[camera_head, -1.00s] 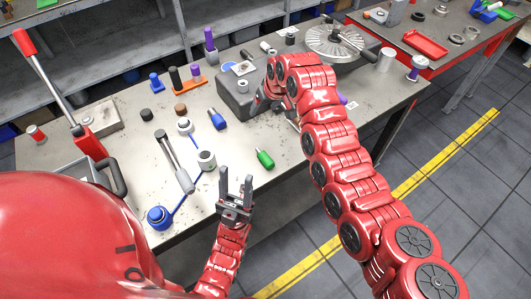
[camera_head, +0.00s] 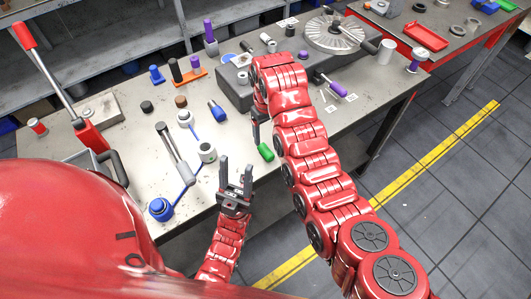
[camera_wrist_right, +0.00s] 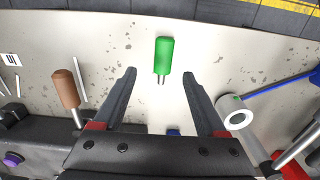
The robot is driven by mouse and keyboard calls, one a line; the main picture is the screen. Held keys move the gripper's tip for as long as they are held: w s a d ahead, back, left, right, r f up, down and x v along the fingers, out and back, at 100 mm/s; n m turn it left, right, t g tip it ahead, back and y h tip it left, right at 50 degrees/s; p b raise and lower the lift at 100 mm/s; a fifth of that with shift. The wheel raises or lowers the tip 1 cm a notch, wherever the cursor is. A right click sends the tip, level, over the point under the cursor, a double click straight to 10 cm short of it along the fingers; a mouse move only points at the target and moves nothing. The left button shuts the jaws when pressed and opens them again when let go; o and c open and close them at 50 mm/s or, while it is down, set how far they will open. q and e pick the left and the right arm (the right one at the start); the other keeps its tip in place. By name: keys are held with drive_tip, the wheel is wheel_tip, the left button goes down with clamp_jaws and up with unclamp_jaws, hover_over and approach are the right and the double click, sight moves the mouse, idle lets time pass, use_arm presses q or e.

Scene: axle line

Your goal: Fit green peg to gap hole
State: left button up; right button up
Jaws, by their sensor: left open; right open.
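The green peg (camera_head: 265,152) lies on the workbench near its front edge; in the right wrist view it is a green handle with a thin metal end (camera_wrist_right: 164,55). My right gripper (camera_head: 256,132) is open over the bench beside the peg. In the right wrist view its open fingers (camera_wrist_right: 160,74) point toward the peg, which shows between and beyond the tips, not gripped. My left gripper (camera_head: 236,165) is open and empty at the bench's front edge, left of and below the peg. I cannot make out which opening is the gap hole.
A dark grey block (camera_head: 235,95) with small parts on it stands behind my right arm. A white ringed cylinder (camera_head: 207,152) and a blue-handled tool (camera_head: 161,209) stand left of the peg. A brown-handled tool (camera_wrist_right: 66,88) lies left in the wrist view.

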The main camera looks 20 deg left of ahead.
sight(265, 148)
wheel_tip(265, 148, down, 2)
drive_tip(key=shift+f+p, duration=0.1)
drive_tip(key=shift+p, duration=0.55)
drive_tip(key=shift+a+f+p, duration=0.1)
drive_tip(key=shift+f+p, duration=0.2)
drive_tip(key=shift+p, duration=0.1)
drive_tip(key=f, duration=0.1)
drive_tip(key=f+p, duration=0.1)
drive_tip(key=p, duration=0.1)
drive_tip(key=shift+s+a+f, duration=0.15)
drive_tip(key=shift+a+f, duration=0.1)
drive_tip(key=shift+f, duration=1.25)
clamp_jaws()
